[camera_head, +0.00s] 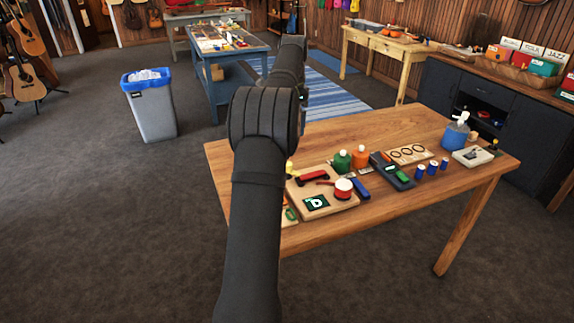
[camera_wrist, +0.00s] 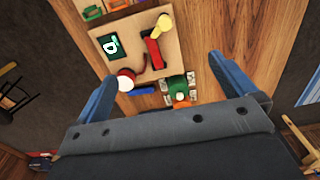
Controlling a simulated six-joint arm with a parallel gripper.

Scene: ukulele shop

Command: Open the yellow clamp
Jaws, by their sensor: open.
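A yellow piece (camera_wrist: 163,27) with a rounded end, which looks like the clamp, sits beside a red bar (camera_wrist: 153,52) on a pale wooden board (camera_wrist: 124,62). In the head view only a bit of yellow (camera_head: 289,167) shows beside my arm, above the red bar (camera_head: 312,178). My gripper (camera_wrist: 162,70) is open, its two blue fingers wide apart, with nothing between them in its grasp. It is above the table, and the clamp lies beyond the fingertips in the wrist view. My arm hides the gripper in the head view.
The board also carries a dark green-marked square (camera_head: 316,202) and a red-and-white round pot (camera_head: 343,188). Green (camera_head: 342,161) and orange (camera_head: 361,157) bottles stand close by. A blue dispenser (camera_head: 454,134) is further right. The table's (camera_head: 402,223) front right is bare.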

